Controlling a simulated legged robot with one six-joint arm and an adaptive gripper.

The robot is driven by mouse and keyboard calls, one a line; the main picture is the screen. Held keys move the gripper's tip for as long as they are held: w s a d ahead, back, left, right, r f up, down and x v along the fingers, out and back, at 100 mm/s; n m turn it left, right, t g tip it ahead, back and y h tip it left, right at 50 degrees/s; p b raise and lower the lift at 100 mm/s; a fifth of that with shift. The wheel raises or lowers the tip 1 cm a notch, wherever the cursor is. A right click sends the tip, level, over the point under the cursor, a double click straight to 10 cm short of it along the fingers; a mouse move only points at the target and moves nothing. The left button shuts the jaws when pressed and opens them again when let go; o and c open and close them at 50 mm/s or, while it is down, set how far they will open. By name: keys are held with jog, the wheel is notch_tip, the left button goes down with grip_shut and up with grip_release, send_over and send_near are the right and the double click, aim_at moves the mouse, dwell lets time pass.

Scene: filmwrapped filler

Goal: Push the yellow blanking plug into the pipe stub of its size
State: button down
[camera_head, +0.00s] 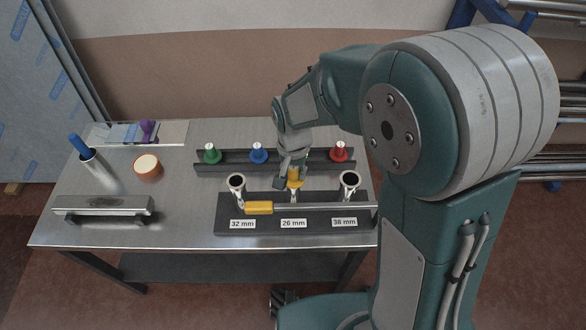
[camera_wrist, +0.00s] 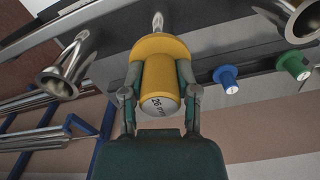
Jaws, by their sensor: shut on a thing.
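The yellow blanking plug (camera_head: 294,182) is in my gripper (camera_head: 291,171), over the middle of the dark stub block. In the wrist view my gripper (camera_wrist: 160,92) has a finger on each side of the yellow plug (camera_wrist: 158,72), whose end face reads 26 mm. The slim shiny 26 mm stub (camera_wrist: 158,21) shows just beyond the plug's wide flange; it also shows below the plug in the head view (camera_head: 293,195). The flange hides the stub's mouth, so I cannot tell whether the plug's nose is inside it.
The open 32 mm (camera_head: 236,184) and 38 mm (camera_head: 349,182) stubs flank the middle one. A yellow-handled rod tool (camera_head: 258,208) lies across the block in front. Green (camera_head: 212,154), blue (camera_head: 258,154) and red (camera_head: 339,152) plugs stand on the rack behind.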

jog(key=shift+f, duration=0.3)
jog(key=shift+c, duration=1.4)
grip_release()
jog(key=shift+o, duration=1.4)
jog(key=shift+r, duration=4.05)
